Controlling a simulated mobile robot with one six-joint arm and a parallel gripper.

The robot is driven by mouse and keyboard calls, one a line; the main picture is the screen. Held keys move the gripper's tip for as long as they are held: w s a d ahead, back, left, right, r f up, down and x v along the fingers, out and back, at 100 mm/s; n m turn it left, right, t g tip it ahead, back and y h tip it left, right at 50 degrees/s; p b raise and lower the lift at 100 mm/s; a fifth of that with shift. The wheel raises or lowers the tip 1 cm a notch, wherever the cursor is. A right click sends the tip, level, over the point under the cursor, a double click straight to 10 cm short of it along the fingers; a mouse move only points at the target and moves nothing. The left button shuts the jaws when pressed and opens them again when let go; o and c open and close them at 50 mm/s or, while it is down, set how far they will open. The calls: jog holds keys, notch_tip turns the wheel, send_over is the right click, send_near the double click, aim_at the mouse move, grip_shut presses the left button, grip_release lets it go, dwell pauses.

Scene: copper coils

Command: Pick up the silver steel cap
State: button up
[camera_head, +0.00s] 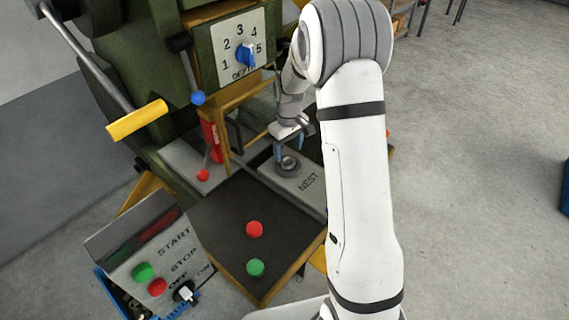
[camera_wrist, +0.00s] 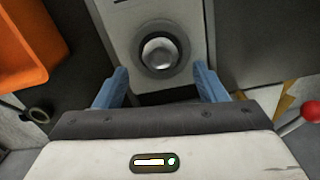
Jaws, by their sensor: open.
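The silver steel cap (camera_wrist: 160,53) sits in a dark round ring on the light plate marked NEST. It shows in the wrist view just beyond and between my fingertips. In the head view the cap (camera_head: 288,163) is small, on the nest plate (camera_head: 312,186) below my gripper. My gripper (camera_wrist: 160,78) has two blue fingers, spread apart with nothing between them. In the head view my gripper (camera_head: 288,150) is partly hidden, close above the cap. I cannot tell the exact height gap.
A green press with a depth dial (camera_head: 246,54) stands behind. A red-knobbed lever (camera_head: 203,174) is left of the nest. A control panel (camera_head: 150,262) and red and green buttons are in front. An orange bin (camera_wrist: 22,45) is at the wrist view's upper left.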

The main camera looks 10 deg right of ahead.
aim_at(288, 161)
notch_tip(288, 161, down, 4)
jog(key=shift+f, duration=0.25)
jog(key=shift+c, duration=0.3)
jog(key=c, duration=1)
